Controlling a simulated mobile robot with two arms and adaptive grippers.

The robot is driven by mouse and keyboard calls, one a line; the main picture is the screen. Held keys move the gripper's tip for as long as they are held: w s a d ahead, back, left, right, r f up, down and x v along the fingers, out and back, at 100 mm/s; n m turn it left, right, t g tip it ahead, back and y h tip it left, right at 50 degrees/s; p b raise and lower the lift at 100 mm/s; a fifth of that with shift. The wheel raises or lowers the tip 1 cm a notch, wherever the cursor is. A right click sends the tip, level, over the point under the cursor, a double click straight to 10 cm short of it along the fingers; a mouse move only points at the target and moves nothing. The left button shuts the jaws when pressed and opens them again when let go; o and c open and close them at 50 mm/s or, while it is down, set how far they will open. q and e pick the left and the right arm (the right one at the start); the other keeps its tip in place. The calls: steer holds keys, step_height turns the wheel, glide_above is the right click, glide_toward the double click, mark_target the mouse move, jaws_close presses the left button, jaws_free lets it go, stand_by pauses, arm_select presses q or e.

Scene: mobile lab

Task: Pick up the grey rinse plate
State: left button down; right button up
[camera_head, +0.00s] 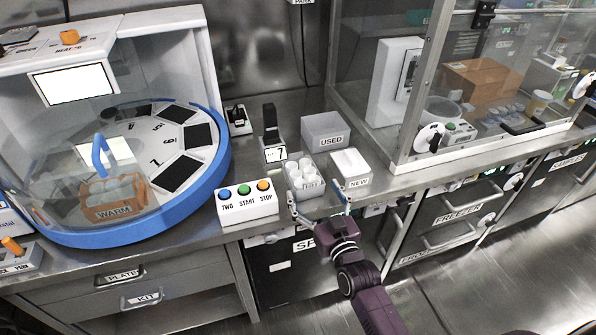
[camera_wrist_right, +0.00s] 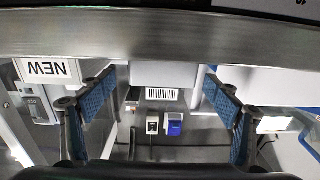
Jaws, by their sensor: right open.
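The grey rinse plate (camera_head: 308,190) sits on the steel counter near its front edge in the head view, with several pale round cups in it. Its front label is only partly readable. My right gripper (camera_head: 315,192) is open at the front of the plate, one finger toward each side. In the right wrist view, which is upside down, a grey block that looks like the plate (camera_wrist_right: 165,75) shows between the open blue fingers of my right gripper (camera_wrist_right: 160,82). I cannot tell whether the fingers touch it. My left gripper is not in view.
A white NEW box (camera_head: 350,165) stands close right of the plate. A grey USED bin (camera_head: 325,131) and a small black device (camera_head: 270,125) stand behind. A button box (camera_head: 247,204) is left, beside the blue-rimmed carousel (camera_head: 205,195). A glass enclosure (camera_head: 400,155) stands right.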

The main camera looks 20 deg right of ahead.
mark_target(305, 176)
steer(key=shift+w+r, duration=0.3)
steer(key=shift+w, duration=0.3)
steer(key=shift+w+r, duration=0.1)
steer(key=shift+w, duration=0.55)
steer(key=w, duration=0.3)
steer(key=shift+w+a+p, duration=0.35)
steer(key=shift+w, duration=0.65)
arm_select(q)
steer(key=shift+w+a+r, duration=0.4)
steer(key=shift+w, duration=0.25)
arm_select(e)
steer(key=shift+c, duration=0.5)
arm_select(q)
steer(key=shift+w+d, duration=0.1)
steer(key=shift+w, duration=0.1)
arm_select(e)
steer(key=c, duration=1.2)
